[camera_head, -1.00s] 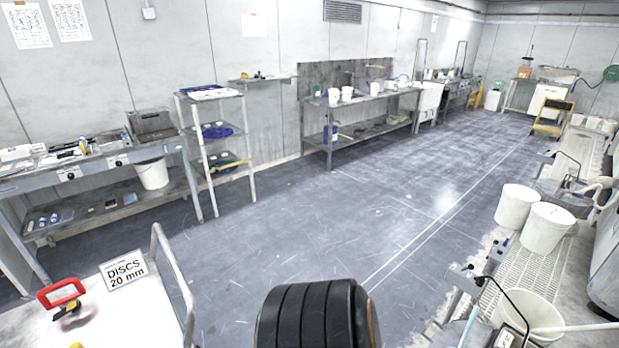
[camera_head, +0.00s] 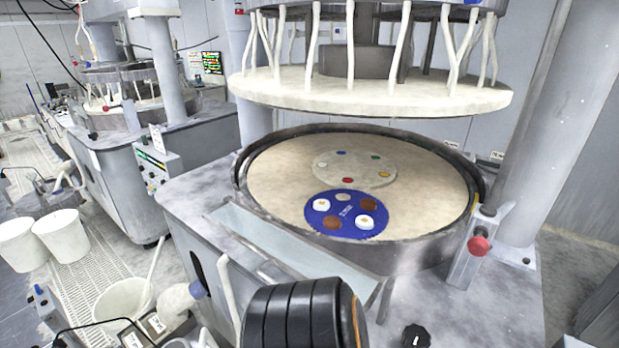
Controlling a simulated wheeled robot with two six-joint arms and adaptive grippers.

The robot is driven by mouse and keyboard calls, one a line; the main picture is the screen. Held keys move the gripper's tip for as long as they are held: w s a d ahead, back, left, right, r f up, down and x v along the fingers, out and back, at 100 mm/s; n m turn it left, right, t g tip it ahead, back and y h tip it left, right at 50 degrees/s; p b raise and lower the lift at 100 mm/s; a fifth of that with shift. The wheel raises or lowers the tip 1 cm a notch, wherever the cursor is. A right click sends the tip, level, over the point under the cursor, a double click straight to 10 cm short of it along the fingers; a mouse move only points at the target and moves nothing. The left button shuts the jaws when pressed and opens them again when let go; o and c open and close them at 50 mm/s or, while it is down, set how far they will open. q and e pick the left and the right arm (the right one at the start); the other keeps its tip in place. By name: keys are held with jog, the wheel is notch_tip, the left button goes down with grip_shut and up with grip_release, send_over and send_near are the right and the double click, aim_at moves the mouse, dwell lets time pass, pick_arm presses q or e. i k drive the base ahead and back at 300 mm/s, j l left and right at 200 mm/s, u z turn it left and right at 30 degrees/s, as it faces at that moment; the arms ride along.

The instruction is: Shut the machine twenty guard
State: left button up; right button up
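A large polishing machine (camera_head: 190,205) stands close in front of me. Its round beige platen (camera_head: 280,170) sits inside a dark raised rim, open to view, with a cream upper plate (camera_head: 370,92) hanging apart above it. A long pale grey panel or trough (camera_head: 295,245) runs along the front left edge of the rim. A grey bracket with a red knob (camera_head: 480,245) stands at the rim's right side. I cannot tell which part is the guard or read a machine number. Neither of my grippers is in view.
A blue disc carrier (camera_head: 346,213) and a pale carrier (camera_head: 353,170) lie on the platen. A thick grey column (camera_head: 566,110) rises at right. Another machine (camera_head: 110,175) stands behind at left. White buckets (camera_head: 62,235) stand on the grating at left.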

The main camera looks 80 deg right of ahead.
aim_at(380, 281)
jog(key=z, duration=2.3)
